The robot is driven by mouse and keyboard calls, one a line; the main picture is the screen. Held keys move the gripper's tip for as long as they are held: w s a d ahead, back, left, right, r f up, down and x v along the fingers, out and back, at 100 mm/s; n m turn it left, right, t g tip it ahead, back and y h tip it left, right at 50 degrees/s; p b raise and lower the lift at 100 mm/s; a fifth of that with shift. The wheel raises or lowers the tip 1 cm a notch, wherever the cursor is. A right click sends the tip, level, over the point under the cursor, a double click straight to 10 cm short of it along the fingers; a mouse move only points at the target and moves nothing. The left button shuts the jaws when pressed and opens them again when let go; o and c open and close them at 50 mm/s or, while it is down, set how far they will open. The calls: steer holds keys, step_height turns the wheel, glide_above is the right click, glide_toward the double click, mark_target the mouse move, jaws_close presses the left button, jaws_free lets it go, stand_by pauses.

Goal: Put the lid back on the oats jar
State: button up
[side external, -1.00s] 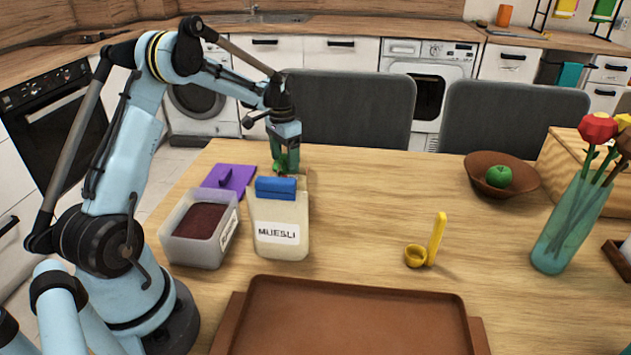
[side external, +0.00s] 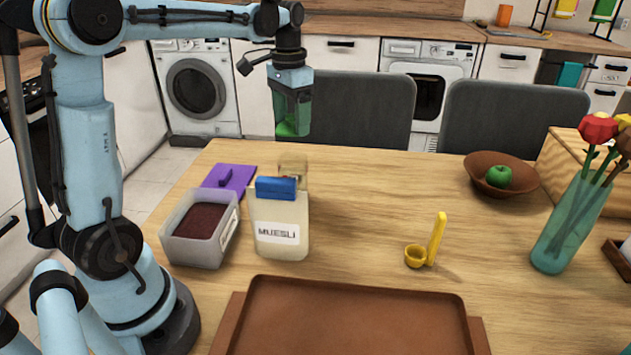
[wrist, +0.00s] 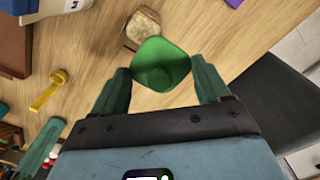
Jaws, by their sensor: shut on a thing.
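My gripper (side external: 293,122) is shut on a green lid (wrist: 162,64) and holds it in the air above the far left part of the table. The lid also shows between the fingertips in the side view (side external: 285,129). A small jar with pale, grainy contents (wrist: 142,27), likely the oats jar, stands open on the table below. In the side view the jar (side external: 293,168) is largely hidden behind the muesli container. The held lid is apart from the jar, above it.
The muesli container (side external: 281,218) with a blue lid (side external: 276,187) stands just in front of the jar. Left of it are an open tub (side external: 195,248) of brown contents and a purple lid (side external: 229,178). A yellow scoop (side external: 415,256) and brown tray (side external: 350,315) lie nearer.

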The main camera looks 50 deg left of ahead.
mark_target(292, 160)
steer(key=shift+s+d+f, duration=0.3)
steer(key=shift+d+f, duration=0.15)
steer(key=shift+f, duration=0.35)
steer(key=shift+s+d+f, duration=0.3)
steer(key=shift+d+f, duration=0.2)
steer(key=shift+f, duration=0.25)
steer(key=shift+s+d+f, duration=0.3)
steer(key=shift+d+f, duration=0.15)
steer(key=shift+f, duration=0.35)
steer(key=shift+f, duration=0.15)
stand_by(1.0)
steer(key=o, duration=1)
step_height(292, 160, up, 7)
stand_by(0.8)
steer(key=shift+c, duration=0.2)
jaws_close()
stand_by(0.4)
